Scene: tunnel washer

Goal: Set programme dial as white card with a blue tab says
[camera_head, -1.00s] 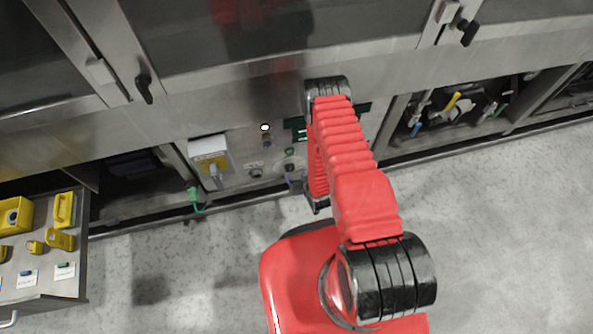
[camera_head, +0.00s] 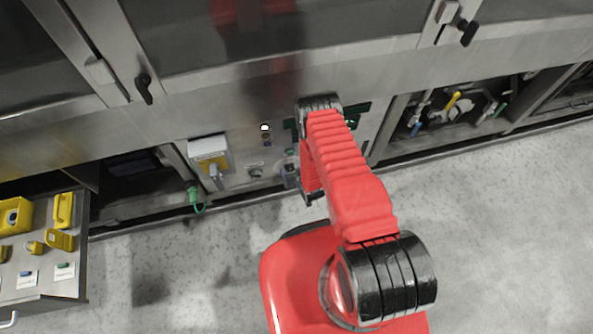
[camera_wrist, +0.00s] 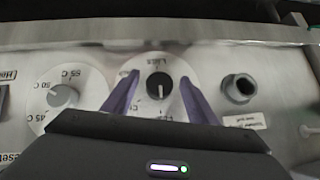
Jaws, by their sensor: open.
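A black dial knob (camera_wrist: 159,86) on a round white plate is in the middle of the wrist view, its pale pointer line towards the bottom of the picture. Labels around it are upside down and too blurred to read surely. My gripper (camera_wrist: 158,79) is open, with one purple finger on each side of the knob; I cannot tell if they touch it. In the head view my gripper (camera_head: 291,175) is partly hidden at the washer's lower panel. The white card with a blue tab (camera_head: 27,280) lies on the left cart, its writing too small to read.
A grey dial (camera_wrist: 62,96) marked 45 C, 50 C and 55 C is left of the knob, and a round dark fitting (camera_wrist: 239,88) is right. Another card with a green tab (camera_head: 64,271) and yellow parts share the cart (camera_head: 52,292). A grey-yellow switch box (camera_head: 210,160) juts from the panel.

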